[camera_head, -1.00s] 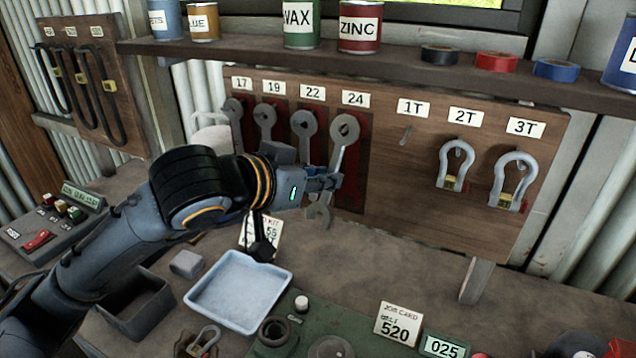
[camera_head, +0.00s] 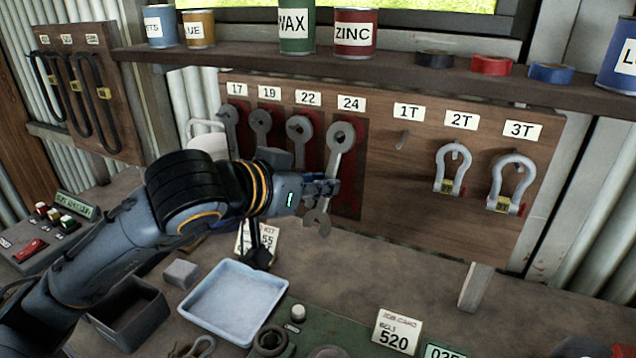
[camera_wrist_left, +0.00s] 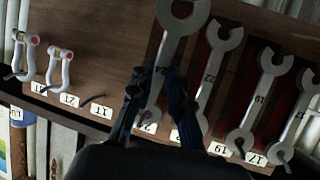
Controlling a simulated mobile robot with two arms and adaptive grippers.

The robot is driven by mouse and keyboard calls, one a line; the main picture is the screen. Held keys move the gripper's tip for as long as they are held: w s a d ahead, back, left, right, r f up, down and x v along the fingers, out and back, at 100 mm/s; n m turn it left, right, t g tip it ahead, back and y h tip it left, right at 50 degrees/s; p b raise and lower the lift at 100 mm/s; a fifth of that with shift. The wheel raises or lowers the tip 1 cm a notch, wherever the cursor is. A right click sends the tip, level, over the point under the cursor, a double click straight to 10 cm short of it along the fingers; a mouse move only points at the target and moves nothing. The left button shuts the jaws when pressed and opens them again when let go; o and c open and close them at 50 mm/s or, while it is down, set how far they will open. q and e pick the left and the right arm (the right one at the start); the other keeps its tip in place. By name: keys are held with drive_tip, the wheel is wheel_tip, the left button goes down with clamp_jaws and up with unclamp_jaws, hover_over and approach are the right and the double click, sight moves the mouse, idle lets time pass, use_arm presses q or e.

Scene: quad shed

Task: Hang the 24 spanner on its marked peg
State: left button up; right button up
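The 24 spanner (camera_head: 342,160) is grey, with a ring end up and an open jaw down. Its ring end is just below the 24 label (camera_head: 351,103), over its peg's place; I cannot tell if the peg is through the ring. The spanner leans, its jaw left of and off the red outline (camera_head: 350,195) on the board. My left gripper (camera_head: 325,188) is at the middle of its shaft. In the left wrist view the fingers (camera_wrist_left: 156,85) lie on both sides of the shaft and look closed on it; the spanner's jaw (camera_wrist_left: 184,14) is nearest. My right gripper is out of view.
Spanners 17, 19 and 22 (camera_head: 300,130) hang to the left on the board (camera_head: 390,190). Shackles hang under 2T and 3T (camera_head: 512,180); the 1T peg (camera_head: 402,138) is bare. A shelf (camera_head: 400,70) with tins runs above. A pale tray (camera_head: 235,300) is on the bench below.

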use_arm(q)
drive_tip(key=o, duration=0.4)
